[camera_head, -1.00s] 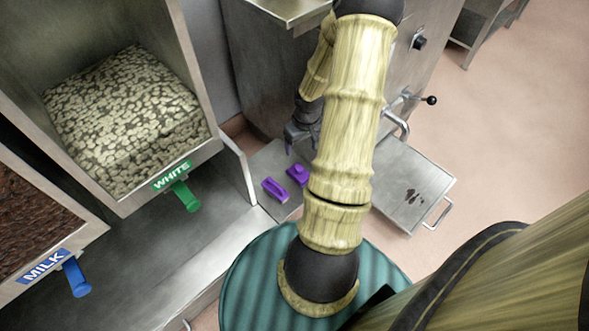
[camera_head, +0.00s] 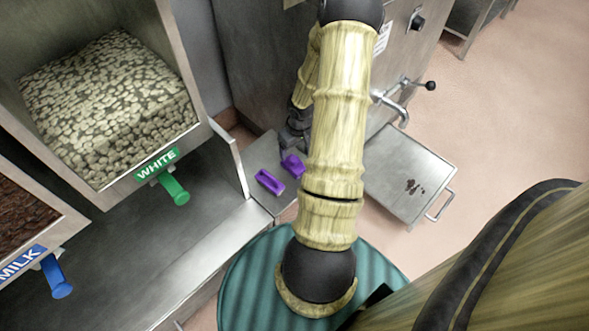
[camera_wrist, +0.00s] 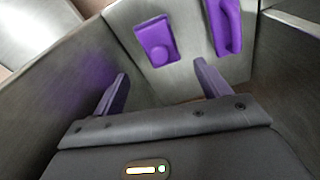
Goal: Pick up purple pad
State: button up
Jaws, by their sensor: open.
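Two purple pieces lie side by side on a grey metal shelf (camera_head: 262,158). The one with a round knob, seemingly the purple pad (camera_head: 293,165), is on the right in the head view and on the left in the wrist view (camera_wrist: 155,40). The other, a long purple piece with a raised bar (camera_head: 270,181), is beside it, at the wrist view's top right (camera_wrist: 228,25). My gripper (camera_wrist: 160,78) is open and empty. Its fingertips are short of the knobbed pad, which shows ahead between them. In the head view my gripper (camera_head: 292,136) is partly hidden by my arm.
A metal wall rises close along the left in the wrist view. In the head view, the white bin (camera_head: 205,135) with a green handle (camera_head: 174,189) stands left of the shelf. A steel machine with a tap (camera_head: 390,105) and a drip tray (camera_head: 400,165) stand right.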

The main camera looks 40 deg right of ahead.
aim_at(294, 159)
jog(key=shift+w+f+b, duration=0.15)
jog(key=shift+f+b, duration=0.3)
jog(key=shift+f, duration=0.75)
jog(key=f+b, duration=0.1)
jog(key=f, duration=0.1)
jog(key=f+b, duration=0.1)
jog(key=f, duration=0.1)
jog(key=f+b, duration=0.1)
jog(key=b, duration=0.1)
jog(key=shift+w+d+f, duration=0.1)
jog(key=shift+w+f, duration=0.25)
jog(key=shift+f, duration=0.05)
jog(key=shift+c, duration=0.2)
jog(key=c, duration=1)
